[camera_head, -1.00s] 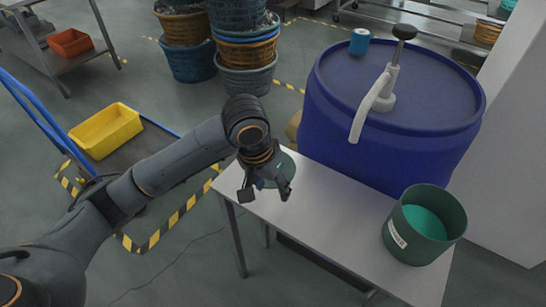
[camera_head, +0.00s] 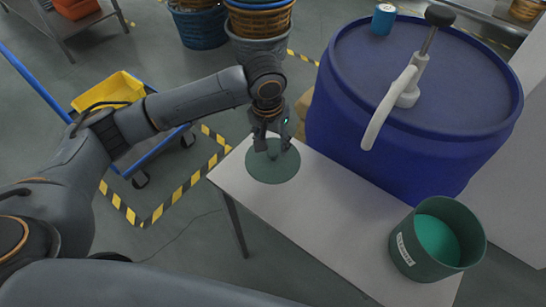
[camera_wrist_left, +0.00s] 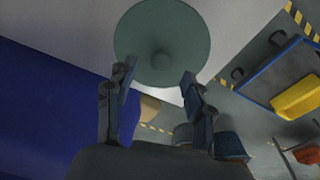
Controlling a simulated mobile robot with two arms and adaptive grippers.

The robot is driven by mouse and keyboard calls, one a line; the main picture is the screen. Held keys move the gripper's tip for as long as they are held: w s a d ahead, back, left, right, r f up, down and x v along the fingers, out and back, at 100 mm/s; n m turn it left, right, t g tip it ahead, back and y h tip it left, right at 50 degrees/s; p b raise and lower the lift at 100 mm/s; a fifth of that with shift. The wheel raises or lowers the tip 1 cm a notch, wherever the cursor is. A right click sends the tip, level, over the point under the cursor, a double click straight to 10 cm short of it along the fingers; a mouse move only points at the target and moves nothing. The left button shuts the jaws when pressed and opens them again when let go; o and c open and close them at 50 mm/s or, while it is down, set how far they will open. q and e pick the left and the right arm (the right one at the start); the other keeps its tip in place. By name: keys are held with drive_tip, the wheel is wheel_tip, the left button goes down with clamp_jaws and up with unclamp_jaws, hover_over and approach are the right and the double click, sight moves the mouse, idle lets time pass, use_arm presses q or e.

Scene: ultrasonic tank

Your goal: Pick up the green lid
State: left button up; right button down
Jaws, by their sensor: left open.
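The green lid (camera_head: 272,166) is a flat round disc with a small knob, lying at the left end of the white table. My left gripper (camera_head: 274,147) is right at the lid's knob, over its far part. In the left wrist view the lid (camera_wrist_left: 162,42) shows whole, with its knob between the two finger tips of my left gripper (camera_wrist_left: 158,72). The fingers are apart, with gaps beside the knob. I cannot tell whether a finger touches the lid. My right gripper does not show.
The white table (camera_head: 310,225) is clear in its middle. A green bucket (camera_head: 425,255) with teal contents stands at its right end. A large blue drum (camera_head: 420,150) with a pump (camera_head: 395,105) stands behind. A yellow crate (camera_head: 108,90) is on a cart at left.

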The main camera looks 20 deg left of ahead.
sight(272, 152)
use_arm(q)
drive_tip(key=shift+w+a+f, duration=0.1)
drive_tip(key=shift+w+f, duration=0.05)
drive_tip(key=shift+f, duration=0.75)
drive_tip(key=shift+w+f, duration=0.15)
drive_tip(key=shift+f, duration=0.5)
drive_tip(key=shift+w+f, duration=0.15)
drive_tip(key=shift+f, duration=0.75)
drive_tip(key=c, duration=1.1)
clamp_jaws()
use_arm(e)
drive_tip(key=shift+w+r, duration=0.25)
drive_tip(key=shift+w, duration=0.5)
